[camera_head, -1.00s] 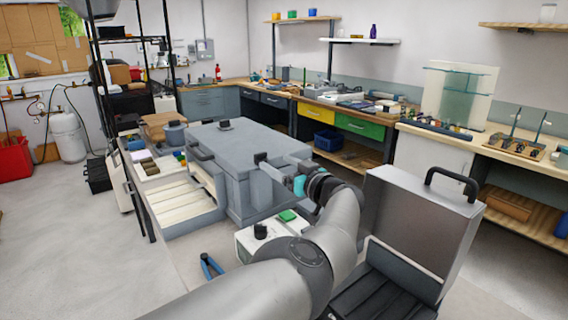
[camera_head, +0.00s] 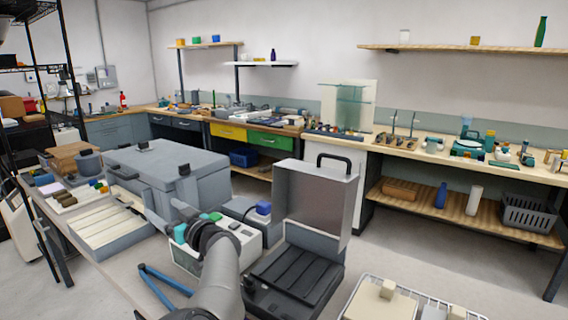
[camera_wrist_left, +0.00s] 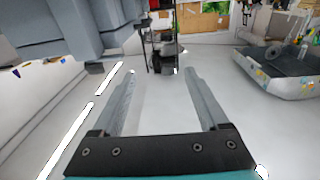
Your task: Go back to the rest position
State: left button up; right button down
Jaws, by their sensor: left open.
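My left gripper (camera_head: 164,222) shows in the head view, its arm coming up from the bottom centre, with grey fingers and a teal band. It is held up in front of the large grey box (camera_head: 165,168). In the left wrist view its two fingers (camera_wrist_left: 165,95) are spread apart, with only floor visible between them, so it is open and empty. My right gripper is not in view.
An open grey case (camera_head: 315,195) stands right of my arm. Blue-handled pliers (camera_head: 165,280) lie below the gripper. A white wire rack (camera_head: 350,305) is at the bottom right. A wooden bench (camera_head: 455,158) runs along the wall. Grey floor (camera_head: 400,240) is clear before it.

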pick_arm(q)
jog(key=s+a+f+m+t+h, duration=0.4)
jog(key=s+a+f+m+h, duration=0.35)
jog(key=f, duration=0.35)
jog(key=s+d+f+m+g+h, duration=0.25)
jog(key=s+d+f, duration=0.3)
jog(key=s, duration=0.35)
jog(key=s+d+f+m+g+h, duration=0.2)
jog(key=s+d+f+g+h, duration=0.15)
jog(key=s+d, duration=0.45)
jog(key=s+d+f+g+h, duration=0.1)
jog(key=s+d+g, duration=0.2)
jog(key=s, duration=0.7)
jog(key=s+d+f+g+h, duration=0.15)
jog(key=s+d, duration=0.25)
jog(key=s, duration=0.6)
notch_tip(320, 180, down, 21)
jog(key=s+g+y, duration=0.1)
jog(key=s+g, duration=0.1)
jog(key=s+a+f+g, duration=0.1)
jog(key=s+a+f, duration=0.2)
jog(key=s+f, duration=1.1)
jog(key=shift+s+m+g, duration=0.35)
jog(key=shift+s+m, duration=0.05)
jog(key=shift+s, duration=0.6)
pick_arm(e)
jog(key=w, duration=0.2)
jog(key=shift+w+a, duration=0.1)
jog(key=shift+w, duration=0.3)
